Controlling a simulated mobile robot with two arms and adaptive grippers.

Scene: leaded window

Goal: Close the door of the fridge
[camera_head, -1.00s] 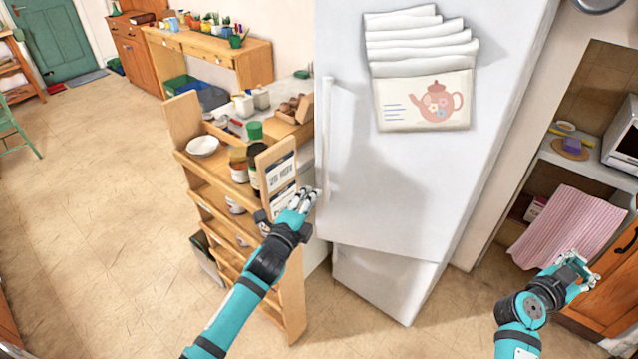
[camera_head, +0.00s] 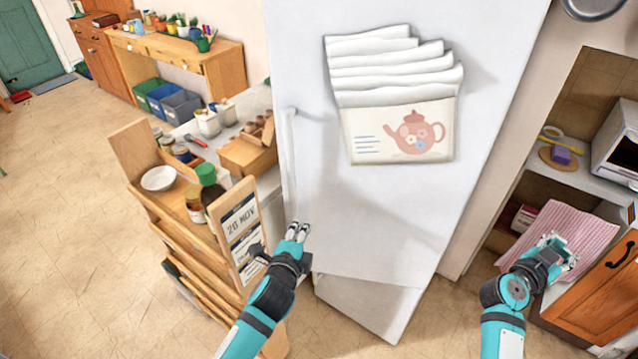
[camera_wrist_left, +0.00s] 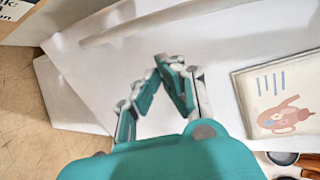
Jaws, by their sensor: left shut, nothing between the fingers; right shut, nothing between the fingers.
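The white fridge door (camera_head: 350,215) fills the middle of the head view. Its long handle (camera_head: 290,160) is on its left side. A white lower fridge section (camera_head: 365,305) shows below the door at a different angle; how far the door stands open is hard to tell. My left gripper (camera_head: 298,231) is shut and empty, just below the handle's lower end at the door's left side. In the left wrist view its fingertips (camera_wrist_left: 170,62) meet in front of a white surface; contact is unclear. My right gripper (camera_head: 554,243) is shut and empty, right of the fridge.
A wooden rack (camera_head: 200,225) with jars and a bowl (camera_head: 158,178) stands close left of my left gripper. A pink striped cloth (camera_head: 575,228) and an orange cabinet (camera_head: 600,300) are near my right gripper. Floor (camera_head: 70,230) is clear at far left.

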